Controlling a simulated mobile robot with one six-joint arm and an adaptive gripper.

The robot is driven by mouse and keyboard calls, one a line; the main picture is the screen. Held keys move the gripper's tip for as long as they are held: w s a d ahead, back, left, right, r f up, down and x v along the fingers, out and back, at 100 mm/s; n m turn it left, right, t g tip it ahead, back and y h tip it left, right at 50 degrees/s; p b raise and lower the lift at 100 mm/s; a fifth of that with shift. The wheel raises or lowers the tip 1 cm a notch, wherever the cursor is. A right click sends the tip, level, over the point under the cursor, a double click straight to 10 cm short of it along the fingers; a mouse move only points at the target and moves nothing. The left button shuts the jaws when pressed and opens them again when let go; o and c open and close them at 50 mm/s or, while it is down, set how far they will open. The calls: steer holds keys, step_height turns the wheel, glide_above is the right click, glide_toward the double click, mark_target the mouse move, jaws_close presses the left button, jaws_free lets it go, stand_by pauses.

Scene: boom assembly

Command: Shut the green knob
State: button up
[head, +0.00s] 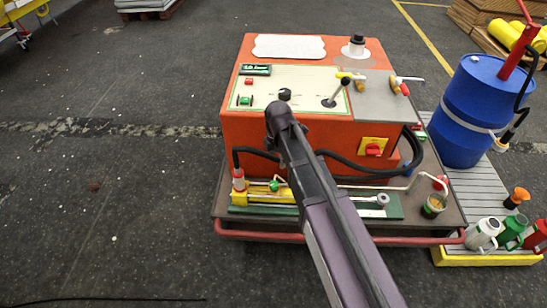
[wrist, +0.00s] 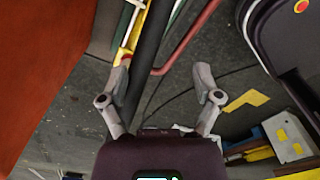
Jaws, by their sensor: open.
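A small round green knob (head: 274,186) sits on the yellow hand pump (head: 262,195) at the front of the orange machine (head: 240,125) in the head view. In the wrist view, part of a yellow piece (wrist: 131,32) shows at the top beside the left finger; I cannot make out the green knob there. My gripper (wrist: 162,68) is open and empty in the wrist view, its fingers spread over dark floor and a red rail. In the head view my arm crosses in front of the machine, and I cannot see the gripper itself.
A black hose (head: 340,160) runs along the machine's front. A red rail (head: 265,236) edges the cart below the pump. A blue barrel (head: 463,115) and several cans stand to the right. Floor on the left is clear. The orange side (wrist: 35,70) fills the wrist view's left.

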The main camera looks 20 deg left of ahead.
steer(key=d+r+m+p, duration=0.5)
steer(key=d+m, duration=0.1)
steer(key=d, duration=0.3)
steer(key=d+r+m+p, duration=0.4)
steer(key=d+r+m, duration=0.1)
steer(key=d, duration=0.3)
steer(key=shift+d+r+m+p, duration=0.15)
steer(key=shift+d+m+p, duration=0.25)
steer(key=shift+m, duration=0.3)
steer(key=shift+w+a, duration=0.1)
steer(key=n+b, duration=0.5)
steer(key=b, duration=0.6)
glide_above(274, 184)
step_height(274, 184, down, 11)
step_height(274, 184, down, 14)
steer(key=b, duration=1.3)
steer(key=shift+r+b, duration=0.1)
steer(key=shift+b, duration=0.3)
